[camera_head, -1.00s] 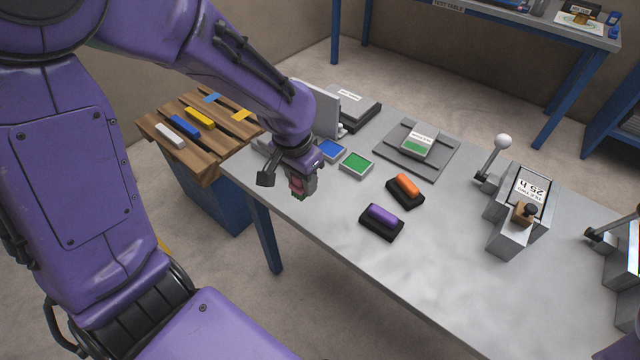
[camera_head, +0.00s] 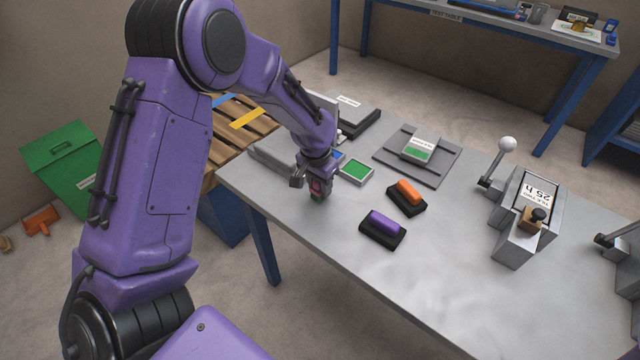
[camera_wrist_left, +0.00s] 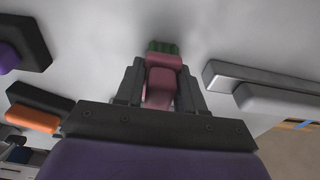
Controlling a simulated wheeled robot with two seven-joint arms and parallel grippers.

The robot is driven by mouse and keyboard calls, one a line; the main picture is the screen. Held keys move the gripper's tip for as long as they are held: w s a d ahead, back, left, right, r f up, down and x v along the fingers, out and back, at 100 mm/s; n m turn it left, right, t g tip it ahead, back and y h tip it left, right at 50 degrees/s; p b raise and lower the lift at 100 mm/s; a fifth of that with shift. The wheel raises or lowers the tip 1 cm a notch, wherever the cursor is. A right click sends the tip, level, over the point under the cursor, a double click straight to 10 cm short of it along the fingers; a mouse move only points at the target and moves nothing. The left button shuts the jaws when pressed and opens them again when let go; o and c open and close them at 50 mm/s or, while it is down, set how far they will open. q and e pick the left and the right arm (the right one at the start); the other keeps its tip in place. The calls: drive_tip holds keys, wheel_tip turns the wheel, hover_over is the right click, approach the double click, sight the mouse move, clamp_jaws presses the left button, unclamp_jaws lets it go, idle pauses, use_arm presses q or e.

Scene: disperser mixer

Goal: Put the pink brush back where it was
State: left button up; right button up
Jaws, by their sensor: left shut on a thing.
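My left gripper (camera_head: 315,181) is shut on the pink brush (camera_head: 316,188), near the left end of the grey table (camera_head: 330,225). In the left wrist view the brush (camera_wrist_left: 165,62) sits between the two fingers (camera_wrist_left: 160,88), its green bristles pointing away from the gripper. The bristle end is close to the tabletop; I cannot tell whether it touches. A purple brush (camera_head: 384,222) and an orange brush (camera_head: 408,190) rest on black holders to the right. My right gripper is not in view.
Blue and green pads (camera_head: 356,170) lie just behind my gripper. A grey plate with a labelled block (camera_head: 419,148) is farther back. Lever devices (camera_head: 525,210) stand at the right. A slatted wooden stand (camera_head: 228,135) adjoins at left. The table's front middle is clear.

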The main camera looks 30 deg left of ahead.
sight(317, 182)
use_arm(q)
drive_tip(key=shift+s+f, duration=0.1)
drive_tip(key=o, duration=0.9)
drive_tip(key=shift+o, duration=0.2)
drive_tip(key=r, duration=0.4)
drive_tip(key=s+r, duration=0.1)
drive_tip(key=r, duration=0.7)
drive_tip(key=shift+s+r, duration=0.1)
drive_tip(key=shift+s, duration=0.05)
drive_tip(key=shift+d, duration=0.1)
